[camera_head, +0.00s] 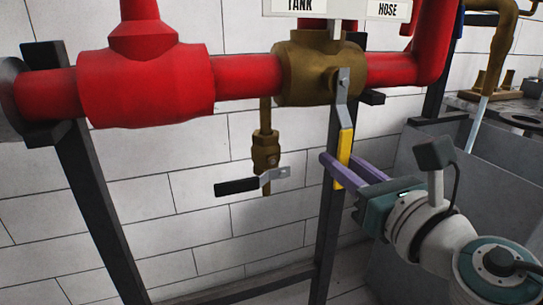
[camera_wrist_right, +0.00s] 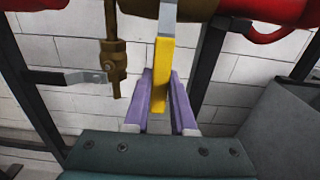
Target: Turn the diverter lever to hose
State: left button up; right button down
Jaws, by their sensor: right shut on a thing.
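The diverter lever (camera_head: 344,150) has a grey metal arm and a yellow handle. It hangs down from the brass diverter valve (camera_head: 306,72) on the red pipe, close to vertical. A sign above the valve reads TANK (camera_head: 300,5) on the left and HOSE (camera_head: 388,9) on the right. My right gripper (camera_head: 340,170) has its purple fingers shut on the yellow handle's lower part. In the right wrist view the yellow handle (camera_wrist_right: 162,75) stands between the two purple fingers (camera_wrist_right: 162,100). My left gripper is in neither view.
A small brass drain valve with a black-handled lever (camera_head: 240,186) hangs left of the diverter lever. A dark frame post (camera_head: 326,210) stands just behind the lever. A grey basin (camera_head: 440,140) is at the right, beside my arm.

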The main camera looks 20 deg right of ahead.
jog(key=c, duration=0.7)
grip_release()
jog(key=shift+d, duration=0.1)
jog(key=shift+c, duration=0.2)
jog(key=s, duration=1)
jog(key=shift+d, duration=0.15)
jog(key=shift+r, duration=0.1)
